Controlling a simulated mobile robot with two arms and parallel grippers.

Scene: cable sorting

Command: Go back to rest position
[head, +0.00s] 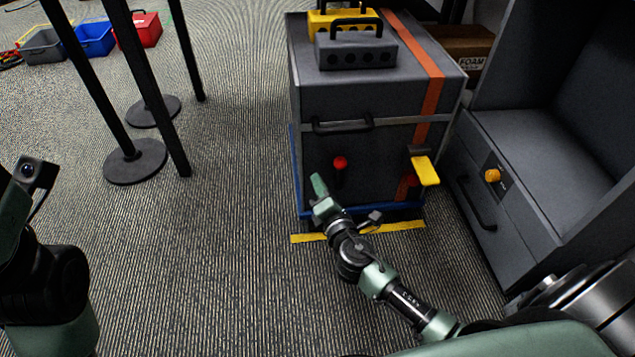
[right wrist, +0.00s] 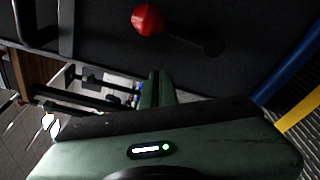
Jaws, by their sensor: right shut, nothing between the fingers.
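My right gripper (head: 318,185) is shut with nothing in it, in front of the large dark grey case. Its closed fingers also show in the right wrist view (right wrist: 157,88). A red knob (head: 340,163) on the case's front is just to the right of the fingertips and a little above them in the head view. The knob also shows at the top of the right wrist view (right wrist: 147,19). It looks apart from the fingers. Part of my left arm shows at the left edge of the head view, but its fingers do not show.
The case (head: 365,90) has a yellow lever (head: 425,170) and carries a grey toolbox (head: 355,52). A dark cabinet (head: 485,205) stands at right. Black posts on round bases (head: 135,162) stand left. Coloured bins (head: 93,38) lie far left. Carpet between posts and case is clear.

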